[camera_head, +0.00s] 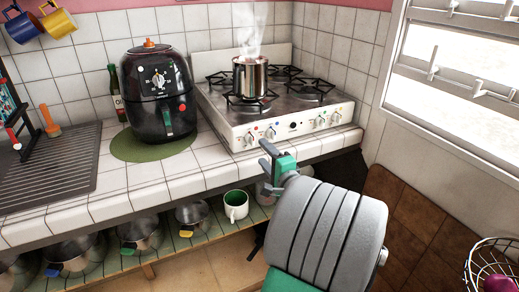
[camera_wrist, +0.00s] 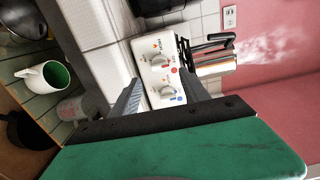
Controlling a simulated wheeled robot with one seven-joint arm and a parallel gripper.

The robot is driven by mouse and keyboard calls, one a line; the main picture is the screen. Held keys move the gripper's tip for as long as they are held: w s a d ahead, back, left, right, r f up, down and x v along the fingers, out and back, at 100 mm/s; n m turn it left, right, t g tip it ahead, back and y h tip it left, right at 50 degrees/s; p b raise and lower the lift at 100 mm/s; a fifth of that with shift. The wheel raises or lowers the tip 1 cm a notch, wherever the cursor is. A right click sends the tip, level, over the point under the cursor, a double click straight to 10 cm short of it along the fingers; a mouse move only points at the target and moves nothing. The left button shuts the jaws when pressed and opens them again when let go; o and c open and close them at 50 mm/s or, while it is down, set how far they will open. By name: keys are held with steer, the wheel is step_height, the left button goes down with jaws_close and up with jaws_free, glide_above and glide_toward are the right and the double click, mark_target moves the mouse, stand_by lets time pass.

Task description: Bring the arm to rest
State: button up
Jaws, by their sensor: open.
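My gripper (camera_head: 268,167) is in front of the stove's front edge, at the end of my grey arm. In the wrist view my gripper (camera_wrist: 164,82) has its two grey fingers spread apart with nothing held between them. The stove's (camera_head: 299,120) knob panel shows beyond the fingers; the stove is also in the wrist view (camera_wrist: 160,84). I cannot tell the exact gap between the fingertips and the stove.
A steaming metal pot (camera_head: 251,77) stands on a burner. A black air fryer (camera_head: 160,98) sits on a green mat (camera_head: 128,150). Below the counter, an open shelf holds several pots and a white-green mug (camera_head: 236,206). A wire basket (camera_head: 492,262) is at lower right.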

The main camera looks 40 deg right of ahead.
steer(key=shift+s, duration=0.1)
steer(key=w+a+f+n+g+y+p, duration=0.1)
steer(key=w+a+n+g+y+p, duration=0.2)
steer(key=a+n, duration=0.5)
steer(key=w+a+f+n+g+y+p, duration=0.1)
steer(key=w+a+n+g+y+p, duration=0.25)
steer(key=a, duration=0.95)
steer(key=s+a+r+n+g+h+p, duration=0.1)
steer(key=s+a+n+g+p, duration=0.4)
steer(key=s+a+n, duration=0.5)
steer(key=s+a+r+g, duration=0.1)
steer(key=s+a+g, duration=0.1)
steer(key=s, duration=0.5)
steer(key=shift+a+r+g, duration=0.2)
steer(key=shift+a+g, duration=0.15)
steer(key=shift+a, duration=0.05)
steer(key=shift+w+h, duration=0.1)
steer(key=shift+h, duration=0.15)
